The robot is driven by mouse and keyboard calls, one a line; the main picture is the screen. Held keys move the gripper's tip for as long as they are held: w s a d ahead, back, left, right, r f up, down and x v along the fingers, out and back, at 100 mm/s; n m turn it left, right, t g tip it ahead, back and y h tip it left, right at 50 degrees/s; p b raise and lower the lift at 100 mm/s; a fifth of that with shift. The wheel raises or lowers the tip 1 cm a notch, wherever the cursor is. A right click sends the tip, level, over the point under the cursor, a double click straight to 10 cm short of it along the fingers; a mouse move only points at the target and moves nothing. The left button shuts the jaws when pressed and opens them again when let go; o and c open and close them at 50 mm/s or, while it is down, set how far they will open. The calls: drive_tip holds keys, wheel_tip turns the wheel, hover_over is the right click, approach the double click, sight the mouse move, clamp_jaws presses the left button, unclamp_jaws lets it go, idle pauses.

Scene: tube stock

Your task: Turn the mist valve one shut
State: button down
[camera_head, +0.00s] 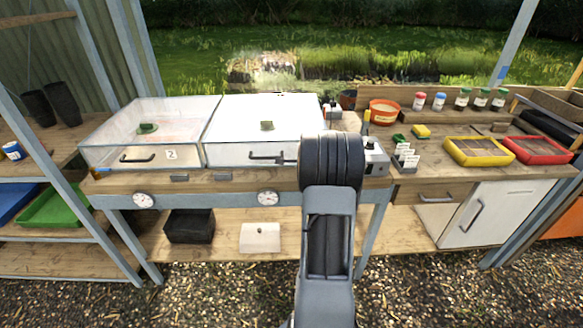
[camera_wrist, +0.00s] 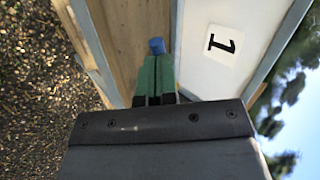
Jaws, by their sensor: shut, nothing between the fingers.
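In the wrist view a small blue knob (camera_wrist: 156,46), which looks like mist valve one, sits at the wooden bench edge beside a white panel (camera_wrist: 215,45) marked 1. My gripper (camera_wrist: 155,82) has green fingertips, closed together with nothing between them. Their tips are right at the blue knob; I cannot tell whether they touch it. In the head view my arm hides the gripper and this knob. The white case (camera_head: 235,154) is the one partly behind my arm. How far the valve is turned cannot be seen.
A grey box (camera_head: 376,162) stands just right of my arm. Yellow (camera_head: 478,151) and red trays (camera_head: 538,150) lie farther right.

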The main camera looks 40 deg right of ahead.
drive_tip(key=shift+w+d, duration=0.25)
drive_tip(key=shift+w, duration=0.3)
idle(0.4)
drive_tip(key=shift+s+f, duration=0.1)
drive_tip(key=shift+s+d+b, duration=0.2)
drive_tip(key=shift+s+b, duration=0.35)
drive_tip(key=shift+s, duration=0.15)
drive_tip(key=a+p+v, duration=0.2)
drive_tip(key=v, duration=1.1)
drive_tip(key=shift+a, duration=0.1)
